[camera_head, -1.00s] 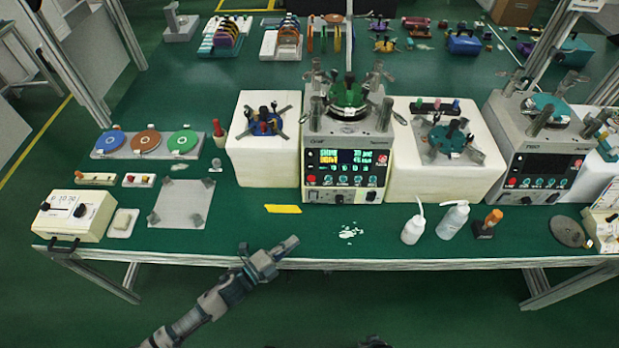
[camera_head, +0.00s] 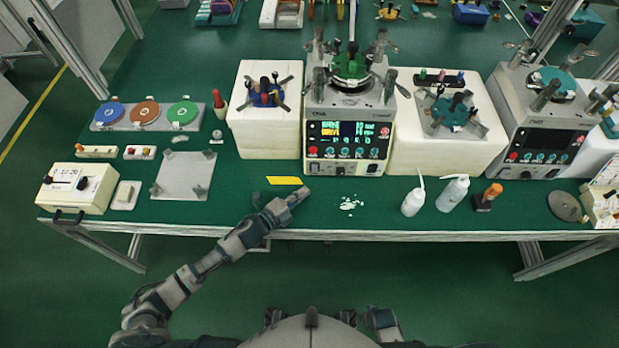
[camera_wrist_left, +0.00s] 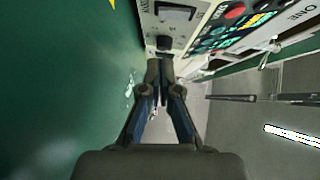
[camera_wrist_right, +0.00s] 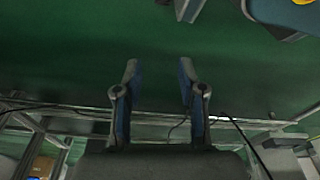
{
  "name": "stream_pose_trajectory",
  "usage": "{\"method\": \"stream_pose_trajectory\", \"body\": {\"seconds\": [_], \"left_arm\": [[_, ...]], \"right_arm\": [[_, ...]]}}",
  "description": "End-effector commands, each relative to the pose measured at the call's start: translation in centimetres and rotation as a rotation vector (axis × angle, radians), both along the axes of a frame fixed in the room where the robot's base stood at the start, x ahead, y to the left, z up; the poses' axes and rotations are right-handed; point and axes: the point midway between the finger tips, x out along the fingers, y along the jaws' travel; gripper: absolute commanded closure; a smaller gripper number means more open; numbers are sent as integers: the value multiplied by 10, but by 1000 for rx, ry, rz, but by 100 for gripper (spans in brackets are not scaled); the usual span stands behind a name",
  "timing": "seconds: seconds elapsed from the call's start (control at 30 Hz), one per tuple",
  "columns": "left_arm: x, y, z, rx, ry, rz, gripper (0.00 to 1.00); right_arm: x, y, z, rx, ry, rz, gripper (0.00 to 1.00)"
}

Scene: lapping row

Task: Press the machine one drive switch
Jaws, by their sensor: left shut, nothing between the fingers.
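Machine one (camera_head: 347,115) stands at the centre back of the bench, with a lit display and a row of buttons on its front. I cannot read which of these is the drive switch. My left gripper (camera_head: 300,194) is shut and empty, over the bench's front edge, short of the machine. Its fingertips (camera_wrist_left: 160,64) point at the panel's lower edge, seemingly apart from it. My right gripper (camera_wrist_right: 158,68) is open and empty.
A yellow strip (camera_head: 284,180) lies just behind my left gripper. White blocks (camera_head: 264,137) flank the machine. The bench in front is otherwise clear.

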Motion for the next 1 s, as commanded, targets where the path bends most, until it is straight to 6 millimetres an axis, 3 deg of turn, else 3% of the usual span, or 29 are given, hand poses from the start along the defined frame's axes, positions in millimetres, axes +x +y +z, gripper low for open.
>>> {"method": "stream_pose_trajectory", "body": {"seconds": [0.17,0.4,0.93,1.0], "left_arm": [[27,-25,-3,1,-2,0,100],[56,-23,-8,1,-1,0,100],[62,-23,-9,-1,-6,0,100],[63,-23,-11,-2,-18,-1,100]], "right_arm": [[2,1,5,1,1,-1,60],[10,2,19,2,-8,-3,60],[5,1,20,1,1,-4,60],[11,0,32,0,-10,-4,60]]}}
